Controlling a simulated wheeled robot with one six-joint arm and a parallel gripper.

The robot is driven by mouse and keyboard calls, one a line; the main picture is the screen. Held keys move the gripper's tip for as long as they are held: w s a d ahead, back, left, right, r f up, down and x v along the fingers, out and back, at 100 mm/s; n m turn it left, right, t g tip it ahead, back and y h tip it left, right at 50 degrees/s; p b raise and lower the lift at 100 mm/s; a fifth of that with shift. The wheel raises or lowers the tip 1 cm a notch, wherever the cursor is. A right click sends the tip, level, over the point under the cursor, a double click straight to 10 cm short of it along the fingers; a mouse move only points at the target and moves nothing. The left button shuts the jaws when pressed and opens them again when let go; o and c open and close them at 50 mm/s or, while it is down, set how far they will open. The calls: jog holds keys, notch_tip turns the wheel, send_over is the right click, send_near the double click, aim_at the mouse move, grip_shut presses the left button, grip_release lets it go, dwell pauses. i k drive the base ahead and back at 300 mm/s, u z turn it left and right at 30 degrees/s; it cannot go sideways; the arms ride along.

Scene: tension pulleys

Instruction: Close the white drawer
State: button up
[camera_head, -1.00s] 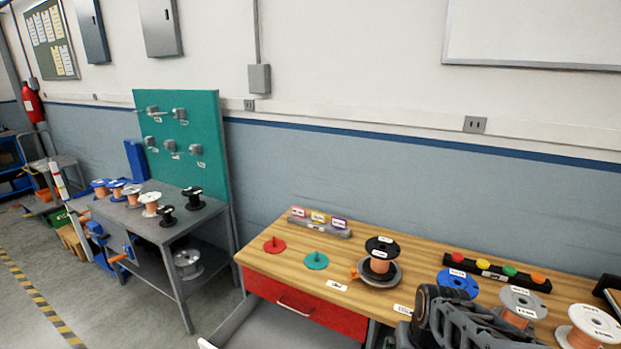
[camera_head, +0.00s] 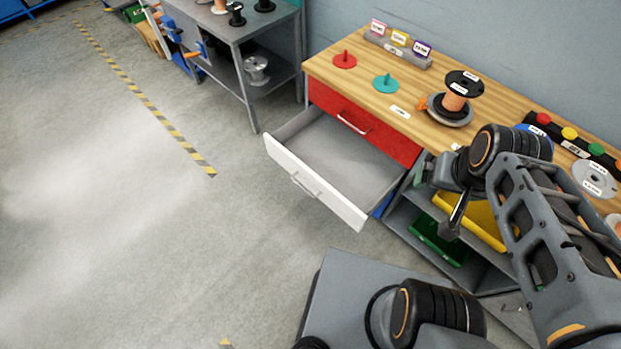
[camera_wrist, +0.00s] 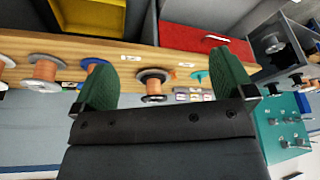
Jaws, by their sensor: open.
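The white drawer (camera_head: 315,187) is pulled well out from under the red drawer (camera_head: 362,128) of the wooden-topped workbench (camera_head: 395,105). Its grey inside looks empty, and its white front with a bar handle (camera_head: 306,185) faces the open floor. My gripper (camera_wrist: 163,50) is open and empty in the wrist view, its two green fingers wide apart. The wrist picture is upside down, with the bench and red drawer (camera_wrist: 190,39) beyond the fingers. A pale surface above the red drawer there may be part of the white drawer. In the head view my arm is right of the drawer, apart from its front.
Yellow (camera_head: 470,220) and green (camera_head: 440,242) bins sit on the shelf right of the drawer. Spools and coloured pegs stand on the bench top. A grey table (camera_head: 238,40) stands at the back left. The floor before the drawer's front and to its left is clear.

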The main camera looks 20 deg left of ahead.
aim_at(352, 177)
jog(key=z, duration=0.05)
jog(key=k, duration=0.5)
jog(key=u, duration=1.55)
jog(key=i, duration=0.4)
jog(key=u, duration=0.25)
